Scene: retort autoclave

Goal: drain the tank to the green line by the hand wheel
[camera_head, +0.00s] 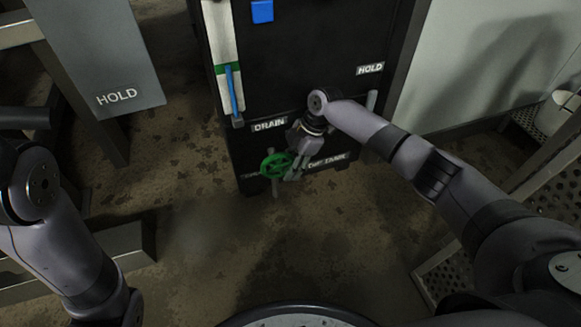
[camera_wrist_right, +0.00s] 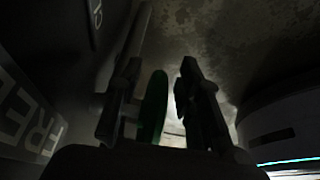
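The green hand wheel (camera_head: 274,166) is low on the front of the dark tank (camera_head: 305,55), below the DRAIN label (camera_head: 269,125). The gauge (camera_head: 220,35) is a pale strip with a blue column (camera_head: 232,92) and a green line (camera_head: 224,70). The column's top looks about level with the line. My right gripper (camera_head: 293,172) is at the wheel's right side. In the right wrist view the wheel (camera_wrist_right: 153,105) shows edge-on between the fingers (camera_wrist_right: 160,100), close to the left finger, with a gap to the right one. My left gripper is out of view.
A grey HOLD panel (camera_head: 100,60) stands at the upper left. A blue square (camera_head: 262,11) and a small HOLD label (camera_head: 370,69) are on the tank. Perforated metal (camera_head: 450,270) is at the lower right. The stained floor (camera_head: 220,240) before the tank is clear.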

